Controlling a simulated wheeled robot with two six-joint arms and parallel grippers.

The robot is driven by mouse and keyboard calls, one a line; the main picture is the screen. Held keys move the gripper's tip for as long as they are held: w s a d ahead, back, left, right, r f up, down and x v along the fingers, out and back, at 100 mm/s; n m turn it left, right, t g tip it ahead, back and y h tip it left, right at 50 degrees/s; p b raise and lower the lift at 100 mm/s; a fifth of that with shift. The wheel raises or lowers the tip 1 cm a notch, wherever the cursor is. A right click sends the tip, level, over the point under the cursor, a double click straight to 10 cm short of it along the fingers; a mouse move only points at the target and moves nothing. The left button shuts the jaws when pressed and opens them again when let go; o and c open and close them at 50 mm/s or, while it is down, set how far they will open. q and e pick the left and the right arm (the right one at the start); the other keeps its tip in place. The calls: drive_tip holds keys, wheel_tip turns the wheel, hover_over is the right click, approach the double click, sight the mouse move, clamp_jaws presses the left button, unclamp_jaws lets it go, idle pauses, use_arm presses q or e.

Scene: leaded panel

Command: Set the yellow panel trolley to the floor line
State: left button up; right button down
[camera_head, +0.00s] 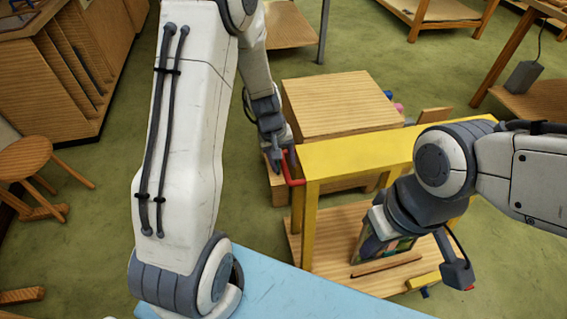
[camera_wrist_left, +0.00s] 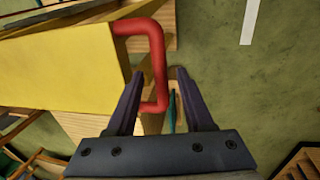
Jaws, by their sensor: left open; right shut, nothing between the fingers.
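The yellow panel trolley (camera_head: 340,160) has a yellow frame over a wooden base, and a leaded panel (camera_head: 404,243) with coloured pieces stands on it. A red handle (camera_head: 293,174) sticks out from its left end; it shows large in the left wrist view (camera_wrist_left: 157,55). My left gripper (camera_head: 279,155) is at this handle. Its fingers (camera_wrist_left: 158,76) are open, one on each side of the red bar. My right gripper (camera_head: 460,280) is shut and empty, hanging in front of the trolley's right part. A white floor line (camera_wrist_left: 250,20) shows in the left wrist view, apart from the trolley.
A wooden box-like bench (camera_head: 335,103) stands just behind the trolley. A light blue surface (camera_head: 290,290) lies in front. A wooden stool (camera_head: 30,160) and a cabinet with slots (camera_head: 70,60) are at left. Green floor is open between them and the trolley.

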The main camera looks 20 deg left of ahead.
use_arm(q)
clamp_jaws()
idle(1.5)
